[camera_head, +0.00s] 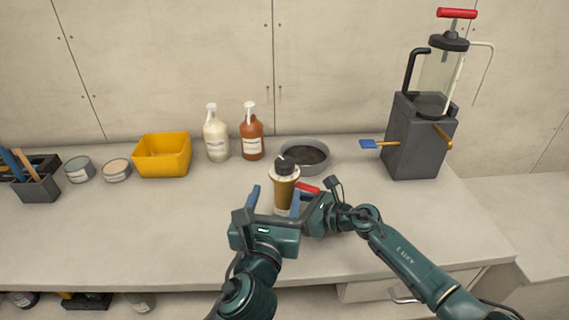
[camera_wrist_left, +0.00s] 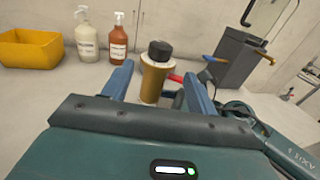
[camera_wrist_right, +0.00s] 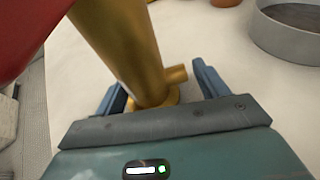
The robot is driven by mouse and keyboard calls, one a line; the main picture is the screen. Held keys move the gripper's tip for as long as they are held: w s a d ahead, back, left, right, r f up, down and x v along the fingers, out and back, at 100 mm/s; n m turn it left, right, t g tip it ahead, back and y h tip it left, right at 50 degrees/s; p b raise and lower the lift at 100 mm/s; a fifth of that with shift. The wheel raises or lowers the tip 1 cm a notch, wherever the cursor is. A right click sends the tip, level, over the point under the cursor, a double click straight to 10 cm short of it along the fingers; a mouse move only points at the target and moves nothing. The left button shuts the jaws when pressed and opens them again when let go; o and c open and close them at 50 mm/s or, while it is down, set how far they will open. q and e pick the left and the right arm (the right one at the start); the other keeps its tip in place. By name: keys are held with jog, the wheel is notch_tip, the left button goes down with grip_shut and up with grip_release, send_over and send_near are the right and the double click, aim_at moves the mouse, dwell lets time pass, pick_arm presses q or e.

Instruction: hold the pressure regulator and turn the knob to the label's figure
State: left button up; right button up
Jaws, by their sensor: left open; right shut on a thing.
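The pressure regulator (camera_head: 284,186) is a brass cylinder with a black knob (camera_head: 285,166) on top and a pale ring under the knob. It stands upright on the bench; it also shows in the left wrist view (camera_wrist_left: 153,85). My right gripper (camera_wrist_right: 160,88) is shut on the lower brass body (camera_wrist_right: 125,45), near a short side stub. My left gripper (camera_head: 274,199) is open, its blue fingers on the near side of the regulator, below knob height. A red part (camera_head: 307,188) shows beside the body. No figure can be read on a label or the knob.
Behind stand a round grey pan (camera_head: 322,161), orange (camera_head: 252,138) and cream (camera_head: 216,138) spray bottles, and a yellow bin (camera_head: 150,158). A grey pump unit (camera_head: 413,145) with a blue-handled lever stands right. The bench (camera_head: 120,225) is clear at front left.

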aim_at(283, 171)
pick_arm(q)
jog(key=x, duration=1)
jog(key=shift+w+d, duration=0.15)
jog(key=shift+w, duration=0.1)
jog(key=shift+c, duration=0.5)
jog(key=c, duration=0.9)
